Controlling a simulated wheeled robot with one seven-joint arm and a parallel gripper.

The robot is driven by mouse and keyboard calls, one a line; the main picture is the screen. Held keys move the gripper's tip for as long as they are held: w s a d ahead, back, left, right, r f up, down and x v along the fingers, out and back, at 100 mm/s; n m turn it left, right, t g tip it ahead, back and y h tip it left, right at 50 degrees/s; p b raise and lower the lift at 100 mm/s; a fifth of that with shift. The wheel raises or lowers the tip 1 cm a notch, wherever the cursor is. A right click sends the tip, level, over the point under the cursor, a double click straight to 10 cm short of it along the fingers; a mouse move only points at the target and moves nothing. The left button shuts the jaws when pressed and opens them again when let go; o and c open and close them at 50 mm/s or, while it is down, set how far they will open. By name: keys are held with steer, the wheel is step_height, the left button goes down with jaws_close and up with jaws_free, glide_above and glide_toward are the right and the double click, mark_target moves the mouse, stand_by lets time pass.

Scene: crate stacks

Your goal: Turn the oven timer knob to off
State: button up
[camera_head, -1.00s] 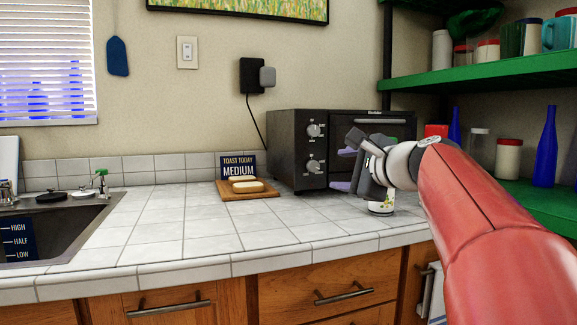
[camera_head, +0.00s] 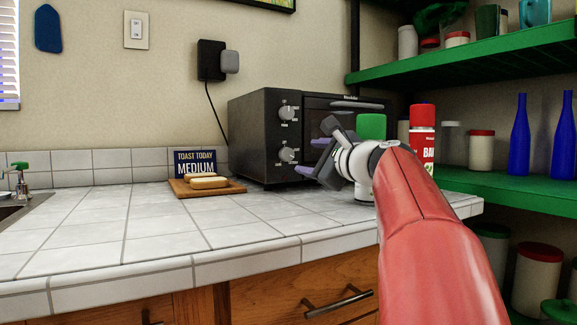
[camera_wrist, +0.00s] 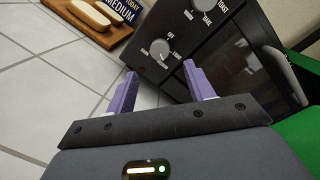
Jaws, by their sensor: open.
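The black toaster oven (camera_head: 262,130) stands on the counter, with two round silver knobs on its front panel. The upper knob (camera_head: 287,112) and the lower knob (camera_head: 287,154) also show in the wrist view, upper (camera_wrist: 203,6) and lower (camera_wrist: 159,49). An "OFF" label is printed beside the lower knob there; which way its pointer faces is hard to tell. My gripper (camera_head: 312,157), with purple fingers, is open and empty just in front of the panel, near the lower knob. In the wrist view, my gripper (camera_wrist: 162,80) points towards the lower knob, apart from it.
A wooden board (camera_head: 205,189) with bread and a "TOAST TODAY MEDIUM" sign (camera_head: 195,163) stand left of the oven. A red can (camera_head: 422,130) and a green-topped container (camera_head: 371,127) stand beyond my arm. Green shelves are at right. The front counter tiles are clear.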

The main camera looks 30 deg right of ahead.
mark_target(289, 154)
steer(key=w, duration=0.5)
steer(key=w+a+p, duration=0.1)
steer(key=w, duration=0.1)
steer(key=shift+w, duration=0.3)
steer(key=shift+c, duration=0.3)
steer(key=c, duration=0.9)
